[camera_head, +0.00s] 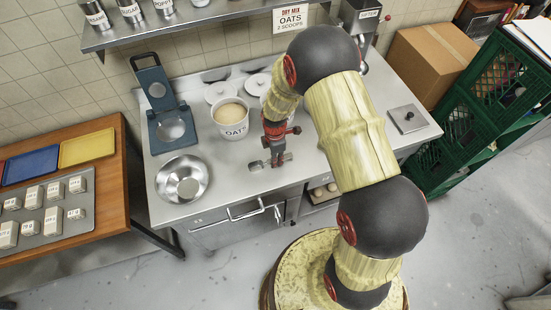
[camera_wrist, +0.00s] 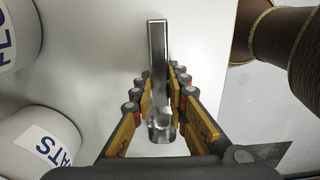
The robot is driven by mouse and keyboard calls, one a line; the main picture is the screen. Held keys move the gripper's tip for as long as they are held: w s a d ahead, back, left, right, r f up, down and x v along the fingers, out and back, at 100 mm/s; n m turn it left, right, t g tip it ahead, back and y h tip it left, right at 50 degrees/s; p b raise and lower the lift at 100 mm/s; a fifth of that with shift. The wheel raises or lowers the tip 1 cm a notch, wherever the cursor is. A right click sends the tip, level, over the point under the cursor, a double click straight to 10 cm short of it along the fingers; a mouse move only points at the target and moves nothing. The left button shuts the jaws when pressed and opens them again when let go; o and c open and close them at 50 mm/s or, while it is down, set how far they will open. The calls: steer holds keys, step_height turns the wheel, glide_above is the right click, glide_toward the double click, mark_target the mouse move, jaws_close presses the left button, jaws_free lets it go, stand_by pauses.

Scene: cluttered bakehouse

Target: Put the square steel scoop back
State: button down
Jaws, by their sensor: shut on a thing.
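The square steel scoop (camera_head: 257,165) is in my gripper (camera_head: 276,158), low over the steel counter (camera_head: 225,180). In the wrist view the scoop (camera_wrist: 158,60) lies lengthwise between the two fingers of my gripper (camera_wrist: 160,100), which are shut on it. Its long bright part points away from the palm and a curved part is near the palm. I cannot tell whether it touches the counter. The white OATS tub (camera_head: 233,131) stands open just left of my gripper, filled with pale stuff. It also shows in the wrist view (camera_wrist: 45,140).
A steel bowl (camera_head: 182,180) and a blue scale (camera_head: 164,110) stand left on the counter. White lids (camera_head: 221,92) lie behind the tub. A shelf (camera_head: 190,28) with canisters overhangs the back. The counter's front middle is clear.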

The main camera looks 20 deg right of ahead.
steer(key=c, duration=2.2)
jaws_free()
steer(key=shift+f, duration=0.15)
steer(key=o, duration=0.5)
steer(key=shift+c, duration=0.2)
